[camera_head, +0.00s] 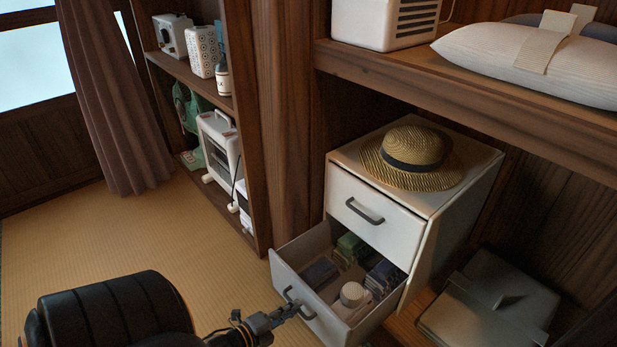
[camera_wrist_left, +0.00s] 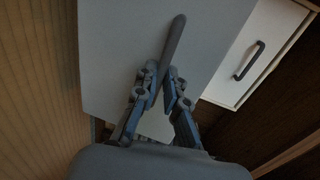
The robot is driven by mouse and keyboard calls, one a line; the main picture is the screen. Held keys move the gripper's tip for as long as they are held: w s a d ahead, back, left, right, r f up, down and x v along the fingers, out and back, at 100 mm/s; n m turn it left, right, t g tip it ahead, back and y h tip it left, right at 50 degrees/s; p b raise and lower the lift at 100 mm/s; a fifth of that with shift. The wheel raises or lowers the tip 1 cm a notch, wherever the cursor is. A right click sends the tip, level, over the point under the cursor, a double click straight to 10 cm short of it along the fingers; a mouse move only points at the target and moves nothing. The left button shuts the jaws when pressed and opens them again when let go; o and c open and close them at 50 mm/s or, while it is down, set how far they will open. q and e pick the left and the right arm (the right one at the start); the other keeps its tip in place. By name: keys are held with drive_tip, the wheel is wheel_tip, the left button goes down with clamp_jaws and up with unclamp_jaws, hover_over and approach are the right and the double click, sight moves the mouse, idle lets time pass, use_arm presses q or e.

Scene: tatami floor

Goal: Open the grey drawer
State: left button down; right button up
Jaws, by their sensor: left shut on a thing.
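The grey drawer (camera_head: 290,258) is the lower drawer of a small cabinet (camera_head: 432,268). It stands pulled well out, with its inside and contents showing. Its dark curved handle (camera_head: 299,302) is on the front panel. My left gripper (camera_head: 288,312) is at the front of the drawer, shut on this handle. In the left wrist view the two fingers (camera_wrist_left: 165,80) close around the handle bar (camera_wrist_left: 175,42) in front of the pale drawer front (camera_wrist_left: 120,50). My right gripper is not in view.
The upper white drawer (camera_head: 375,212) is closed. A straw hat (camera_head: 412,155) lies on the cabinet. Inside the open drawer are dark boxes (camera_head: 320,272) and a white round-topped item (camera_head: 351,295). A grey case (camera_head: 487,308) lies at right. Bare tatami (camera_head: 110,235) stretches left.

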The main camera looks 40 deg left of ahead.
use_arm(q)
drive_tip(key=shift+f+p+v, duration=0.15)
drive_tip(key=shift+v, duration=0.7)
drive_tip(key=shift+f+p+v, duration=0.15)
drive_tip(key=shift+f+v, duration=0.05)
drive_tip(key=shift+v, duration=0.65)
drive_tip(key=shift+s, duration=0.1)
drive_tip(key=c, duration=1.4)
unclamp_jaws()
drive_tip(key=d+v, duration=0.1)
drive_tip(key=v, duration=1.1)
drive_tip(key=shift+a, duration=0.4)
